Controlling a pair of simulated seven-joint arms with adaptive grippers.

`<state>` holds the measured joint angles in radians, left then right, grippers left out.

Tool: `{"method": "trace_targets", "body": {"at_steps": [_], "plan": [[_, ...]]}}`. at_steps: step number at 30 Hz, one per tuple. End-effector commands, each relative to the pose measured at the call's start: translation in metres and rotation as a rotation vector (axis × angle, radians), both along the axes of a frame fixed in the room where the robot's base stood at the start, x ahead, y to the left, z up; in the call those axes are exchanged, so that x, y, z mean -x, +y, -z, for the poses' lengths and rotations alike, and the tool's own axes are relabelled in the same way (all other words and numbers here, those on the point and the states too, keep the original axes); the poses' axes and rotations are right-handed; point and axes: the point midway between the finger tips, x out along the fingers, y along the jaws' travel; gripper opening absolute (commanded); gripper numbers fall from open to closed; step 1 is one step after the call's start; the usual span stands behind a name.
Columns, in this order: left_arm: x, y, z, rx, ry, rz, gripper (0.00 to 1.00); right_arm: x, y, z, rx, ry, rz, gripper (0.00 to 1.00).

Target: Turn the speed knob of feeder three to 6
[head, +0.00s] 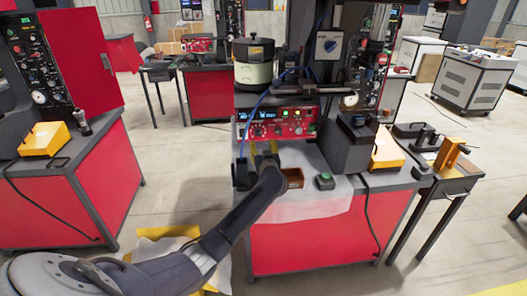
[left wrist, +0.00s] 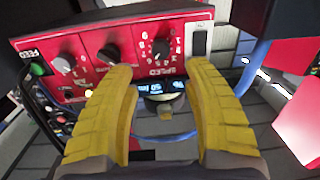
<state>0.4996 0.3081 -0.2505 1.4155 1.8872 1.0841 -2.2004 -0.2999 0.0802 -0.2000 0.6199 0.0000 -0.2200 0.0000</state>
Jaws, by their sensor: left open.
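A red control panel (head: 283,122) sits on the front of the middle station, under a round bowl (head: 254,70). My left gripper (head: 263,150) reaches up to it from below, its yellow fingers close to the panel front. In the left wrist view the panel appears turned over. A black knob (left wrist: 160,48) ringed by numbers stands by the label SPEED. My left gripper (left wrist: 160,68) is open, its fingers either side of that knob in the picture; contact cannot be told. The knob's exact setting and a feeder number are not readable. My right gripper is not in view.
A brown box (head: 293,178) and a green button box (head: 325,181) stand on the worktop below the panel.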

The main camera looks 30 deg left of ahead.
Motion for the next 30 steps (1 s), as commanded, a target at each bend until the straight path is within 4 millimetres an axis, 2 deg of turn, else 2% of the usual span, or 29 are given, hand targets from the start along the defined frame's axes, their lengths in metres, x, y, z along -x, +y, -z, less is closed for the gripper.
{"method": "trace_targets", "body": {"at_steps": [9,26,30], "plan": [[0.020,-0.018,0.000,0.000,0.000,0.001,0.51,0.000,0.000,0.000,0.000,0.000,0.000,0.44],[0.023,-0.020,0.000,-0.001,-0.002,0.002,0.51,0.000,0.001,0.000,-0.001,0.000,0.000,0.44],[0.028,-0.031,-0.006,-0.040,-0.042,0.040,0.51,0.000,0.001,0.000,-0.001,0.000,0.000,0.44]]}}
